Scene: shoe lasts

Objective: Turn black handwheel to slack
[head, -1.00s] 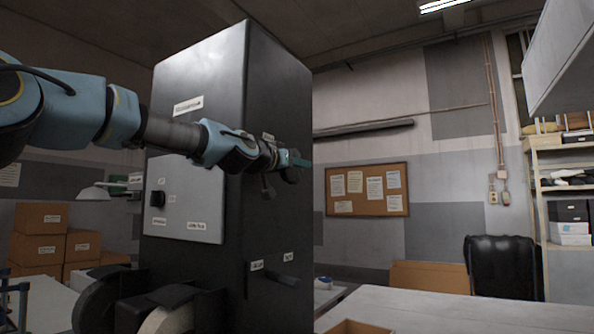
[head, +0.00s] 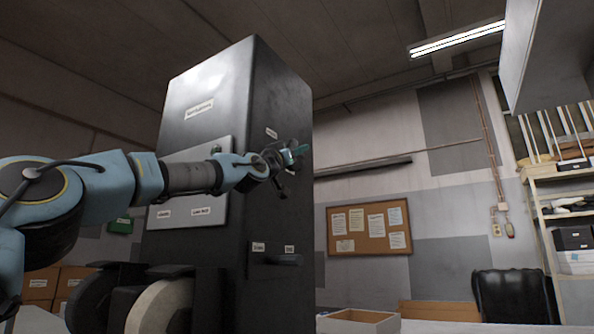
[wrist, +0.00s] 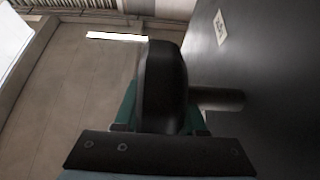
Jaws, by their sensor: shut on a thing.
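The black handwheel (wrist: 163,85) fills the middle of the wrist view, edge-on, on a short dark shaft (wrist: 218,98) that runs to the side of the dark machine cabinet (head: 270,90). My gripper (head: 296,153) reaches the right-hand face of the cabinet in the head view. It is shut on the handwheel, with teal fingers showing on both sides of its rim. In the head view the wheel is mostly hidden behind my gripper. A small label sits on the cabinet face above it, too small to read.
A lever (head: 275,259) sticks out lower on the cabinet's face, between two small labels. An open box (head: 358,321) lies at the bottom. A corkboard (head: 369,228) hangs on the back wall, and shelves (head: 565,215) stand at right.

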